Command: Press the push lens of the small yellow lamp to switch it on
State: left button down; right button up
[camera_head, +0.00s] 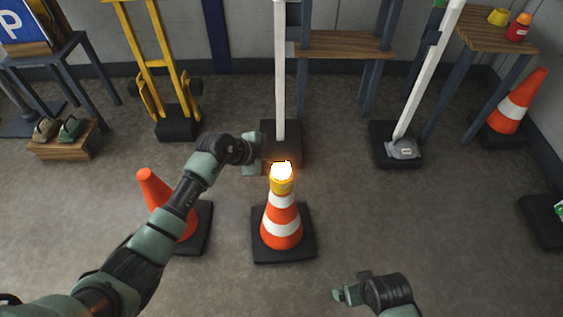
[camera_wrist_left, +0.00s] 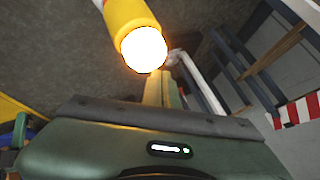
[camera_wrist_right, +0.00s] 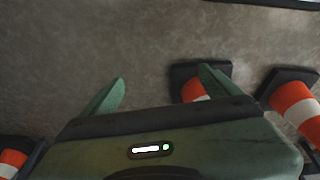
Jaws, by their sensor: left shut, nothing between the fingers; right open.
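The small yellow lamp (camera_head: 281,184) sits on top of an orange and white striped cone (camera_head: 282,224) in the middle of the head view. Its lens (camera_head: 281,170) glows bright white with an orange halo. The lamp also shows in the left wrist view, with a yellow body (camera_wrist_left: 128,18) and a glowing lens (camera_wrist_left: 144,50). My left gripper (camera_head: 268,163) is shut and empty, close behind and left of the lamp; whether it touches the lens I cannot tell. My right gripper (camera_head: 343,289) is open and empty, low and to the right of the cone; its fingers also show in the right wrist view (camera_wrist_right: 162,88).
A plain orange cone (camera_head: 160,195) stands left, partly behind my left arm. A white post (camera_head: 280,70) on a dark base rises behind the lamp. A yellow hand truck (camera_head: 150,60) stands at the back left.

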pick_arm(q)
jog(key=shift+r, duration=0.3)
jog(key=shift+r+p, duration=0.7)
jog(key=shift+p, duration=0.4)
jog(key=shift+r+p, duration=0.25)
jog(key=shift+p, duration=0.15)
pick_arm(e)
jog(key=s+f, duration=0.4)
jog(key=f, duration=0.6)
jog(key=shift+d+g, duration=0.25)
jog(key=shift+g, duration=0.05)
pick_arm(q)
jog(key=shift+d, duration=0.1)
pick_arm(e)
jog(key=shift+s, duration=0.1)
